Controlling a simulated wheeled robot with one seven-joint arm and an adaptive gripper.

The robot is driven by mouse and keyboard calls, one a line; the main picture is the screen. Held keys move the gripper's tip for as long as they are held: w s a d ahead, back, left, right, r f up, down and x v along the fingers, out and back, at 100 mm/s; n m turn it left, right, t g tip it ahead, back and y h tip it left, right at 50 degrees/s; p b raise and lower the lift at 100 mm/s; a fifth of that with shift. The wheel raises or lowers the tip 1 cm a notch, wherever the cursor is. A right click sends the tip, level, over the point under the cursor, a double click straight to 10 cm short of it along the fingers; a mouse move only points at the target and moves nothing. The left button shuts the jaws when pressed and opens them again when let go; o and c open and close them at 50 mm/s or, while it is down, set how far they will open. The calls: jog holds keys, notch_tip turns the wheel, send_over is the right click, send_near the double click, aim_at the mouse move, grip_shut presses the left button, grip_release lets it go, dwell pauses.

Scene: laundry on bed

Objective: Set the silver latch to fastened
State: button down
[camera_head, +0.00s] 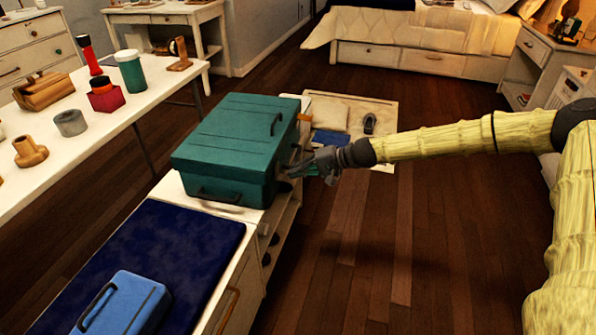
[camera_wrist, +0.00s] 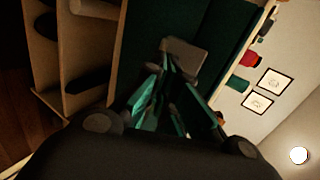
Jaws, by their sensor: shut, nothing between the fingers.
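A green lidded box (camera_head: 235,118) stands shut on a low white cabinet. My gripper (camera_head: 293,172) is at the box's right side, with its fingers pointing at that face. The wrist view shows my gripper (camera_wrist: 172,75) shut and empty, its fingers close to a small grey latch plate (camera_wrist: 186,55) on the green face (camera_wrist: 232,30). I cannot tell whether the fingers touch the plate, and its lower part is hidden behind them. In the head view my gripper covers the latch area. The latch's exact setting cannot be read.
The white cabinet (camera_head: 248,285) has open shelves below the box. A dark blue mat (camera_head: 150,235) with a blue case (camera_head: 125,305) lies in front. A white table (camera_head: 75,150) with small items is at left. Wood floor (camera_head: 400,240) is free at right.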

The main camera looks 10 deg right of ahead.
jog(key=shift+r, duration=0.45)
jog(key=s+d+p, duration=0.2)
jog(key=s+d, duration=0.4)
jog(key=d, duration=0.6)
jog(key=shift+d, duration=0.35)
jog(key=shift+s, duration=0.1)
